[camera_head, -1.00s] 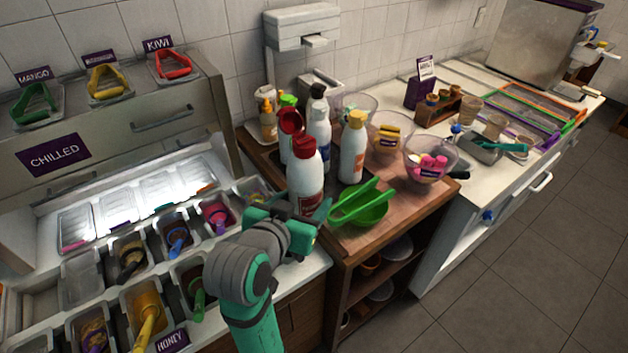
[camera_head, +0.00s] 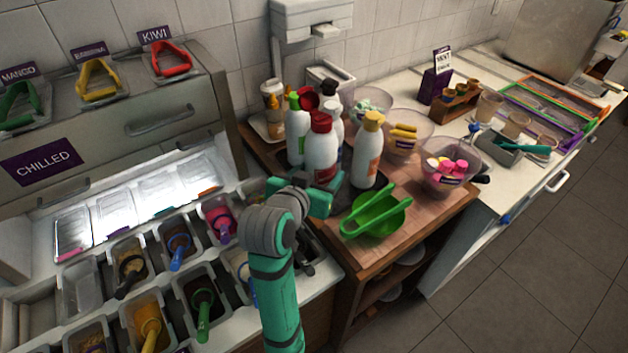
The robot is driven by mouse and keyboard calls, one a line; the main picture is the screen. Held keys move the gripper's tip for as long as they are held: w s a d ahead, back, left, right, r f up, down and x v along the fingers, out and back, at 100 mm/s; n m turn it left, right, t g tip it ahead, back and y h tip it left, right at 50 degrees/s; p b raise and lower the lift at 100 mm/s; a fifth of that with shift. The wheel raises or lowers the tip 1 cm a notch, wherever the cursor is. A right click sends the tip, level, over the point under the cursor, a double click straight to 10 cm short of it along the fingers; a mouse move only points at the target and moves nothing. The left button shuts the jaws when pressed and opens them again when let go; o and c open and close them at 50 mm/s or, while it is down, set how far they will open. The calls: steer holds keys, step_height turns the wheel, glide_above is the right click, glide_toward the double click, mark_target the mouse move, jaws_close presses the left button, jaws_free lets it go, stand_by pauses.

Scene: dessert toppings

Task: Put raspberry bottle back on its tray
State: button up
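The raspberry bottle (camera_head: 321,152), white with a red cap, stands upright among the other squeeze bottles, at the front left of their group. My gripper (camera_head: 322,197) is at its lower part and appears shut on it; the fingers are partly hidden. The gripper and wrist cover the bottle's base, so I cannot tell whether it touches the tray. The dark tray (camera_head: 384,182) shows to the right, under the yellow-capped bottle (camera_head: 367,150). A bottle with a green cap (camera_head: 294,101) and a second red cap (camera_head: 308,101) are close behind the raspberry bottle.
A green bowl with green tongs (camera_head: 378,215) sits on the wooden counter (camera_head: 425,203) to the right. Clear topping bowls, one with a pink topping (camera_head: 446,166), stand behind it. Topping bins with scoops (camera_head: 202,300) fill the lower left. A dispenser (camera_head: 312,18) hangs on the wall.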

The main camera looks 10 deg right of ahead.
steer(key=x, duration=0.3)
steer(key=shift+w+d, duration=0.2)
steer(key=shift+w+d+f, duration=0.5)
steer(key=shift+w+f, duration=0.05)
steer(key=shift+f, duration=0.9)
steer(key=shift+w+d+f, duration=0.5)
steer(key=shift+w+f, duration=0.05)
steer(key=shift+f, duration=0.9)
steer(key=shift+w+d+f, duration=0.5)
steer(key=shift+w+f, duration=0.05)
steer(key=shift+f, duration=0.9)
steer(key=shift+f, duration=0.1)
steer(key=o, duration=0.6)
steer(key=shift+f, duration=0.2)
steer(key=o, duration=0.5)
steer(key=shift+c, duration=0.2)
steer(key=shift+r, duration=0.15)
